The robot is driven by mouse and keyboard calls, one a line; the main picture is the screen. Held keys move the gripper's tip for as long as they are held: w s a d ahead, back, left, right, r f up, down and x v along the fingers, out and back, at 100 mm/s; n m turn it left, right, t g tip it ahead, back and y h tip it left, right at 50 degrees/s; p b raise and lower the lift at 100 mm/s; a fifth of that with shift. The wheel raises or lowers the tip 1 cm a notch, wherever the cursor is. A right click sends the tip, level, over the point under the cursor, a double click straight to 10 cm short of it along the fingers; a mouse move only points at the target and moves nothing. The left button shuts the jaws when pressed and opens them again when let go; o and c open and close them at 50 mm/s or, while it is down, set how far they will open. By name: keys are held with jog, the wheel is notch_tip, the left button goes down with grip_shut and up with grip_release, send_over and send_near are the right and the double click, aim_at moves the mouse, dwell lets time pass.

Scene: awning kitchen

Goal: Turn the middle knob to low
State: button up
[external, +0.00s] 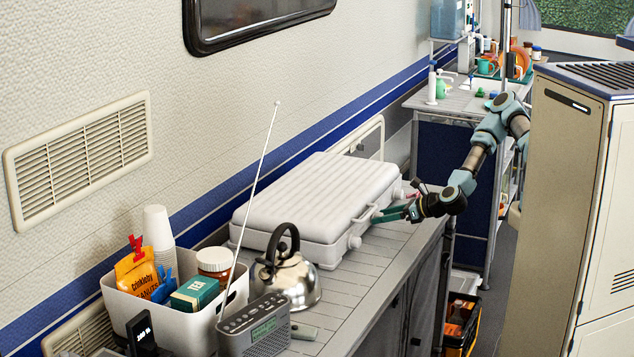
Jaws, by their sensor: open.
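A closed white camp stove (310,197) with a ribbed lid sits on the slatted counter. White knobs show along its right front side: a near knob (354,242) and a far knob (397,193). The middle knob (376,214) is small in view and partly covered by my gripper, so its setting cannot be read. My gripper (384,214) is open, reaching in from the right with its teal fingers at the middle knob. I cannot tell whether the fingers touch it.
A kettle (286,276), a grey radio (254,327) with a raised antenna and a white bin (176,322) of groceries stand nearer on the counter (392,262). A tall cabinet (565,190) stands right of my arm. A shelf cart (460,103) is behind.

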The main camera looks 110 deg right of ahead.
jog(key=shift+w+f, duration=0.1)
jog(key=shift+c, duration=0.4)
grip_shut()
